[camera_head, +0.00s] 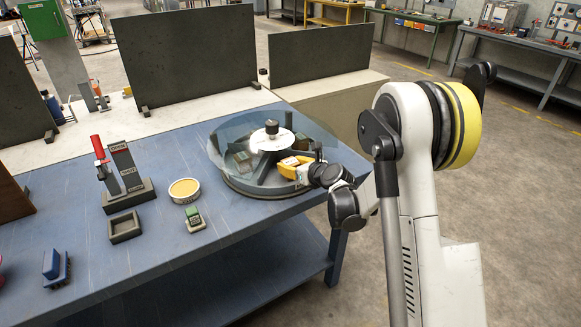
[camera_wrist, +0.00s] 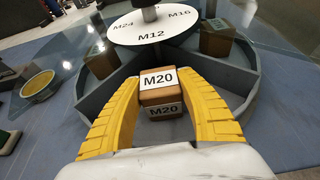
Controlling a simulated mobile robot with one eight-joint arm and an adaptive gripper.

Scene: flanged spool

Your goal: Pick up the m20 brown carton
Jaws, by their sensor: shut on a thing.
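The brown carton (camera_wrist: 161,92) carries white M20 labels on its top and front. It sits between the two yellow fingers of my gripper (camera_wrist: 160,95), which are shut on it from both sides. In the head view my gripper (camera_head: 294,168) reaches into the near right side of the round divided tray (camera_head: 262,190). The tray has a central white disc (camera_wrist: 155,25) marked M12, M16 and M24. In the wrist view the carton is at the tray compartment just in front of this disc. I cannot tell whether its base touches the tray floor.
Other brown cartons stand in neighbouring compartments, at left (camera_wrist: 101,60) and right (camera_wrist: 216,38). A clear cover (camera_head: 228,135) surrounds the tray top. On the blue table (camera_head: 150,245) are a yellow-topped round tin (camera_head: 184,190), a green-topped item (camera_head: 194,219) and a lever stand (camera_head: 125,175).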

